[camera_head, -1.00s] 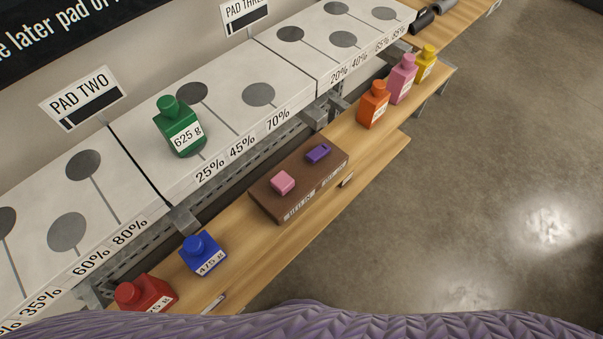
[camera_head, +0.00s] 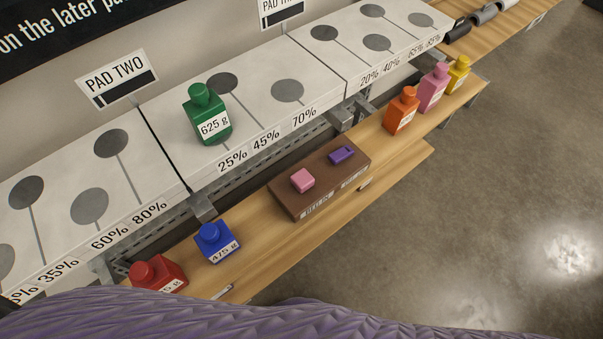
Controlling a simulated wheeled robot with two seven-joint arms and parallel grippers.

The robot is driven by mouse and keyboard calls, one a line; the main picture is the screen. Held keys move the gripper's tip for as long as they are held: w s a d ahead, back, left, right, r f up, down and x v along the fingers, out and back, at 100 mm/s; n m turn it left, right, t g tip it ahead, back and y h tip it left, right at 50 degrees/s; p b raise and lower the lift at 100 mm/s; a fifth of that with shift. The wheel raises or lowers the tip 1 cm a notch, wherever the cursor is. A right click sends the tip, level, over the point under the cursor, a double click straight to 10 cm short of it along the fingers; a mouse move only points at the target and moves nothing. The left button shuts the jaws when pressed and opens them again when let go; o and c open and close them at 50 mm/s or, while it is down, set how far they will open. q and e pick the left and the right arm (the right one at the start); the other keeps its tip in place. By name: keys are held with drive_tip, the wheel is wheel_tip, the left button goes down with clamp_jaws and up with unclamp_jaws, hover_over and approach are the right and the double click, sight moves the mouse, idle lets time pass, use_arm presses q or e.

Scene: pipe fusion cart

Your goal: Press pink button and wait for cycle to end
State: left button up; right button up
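The pink button (camera_head: 303,180) is a small pink block on the left part of a brown box (camera_head: 316,207), on the wooden shelf in front of the pads. A purple piece (camera_head: 342,155) sits on the right part of the same box. Nothing touches the pink button. Neither of my grippers shows in the head view.
A green 625 g bottle (camera_head: 207,116) stands on pad two's 25% spot. Red (camera_head: 158,275) and blue (camera_head: 216,243) bottles stand left of the box; orange (camera_head: 402,110), pink (camera_head: 433,87) and yellow (camera_head: 459,74) bottles stand right. Bare floor (camera_head: 470,220) lies at right.

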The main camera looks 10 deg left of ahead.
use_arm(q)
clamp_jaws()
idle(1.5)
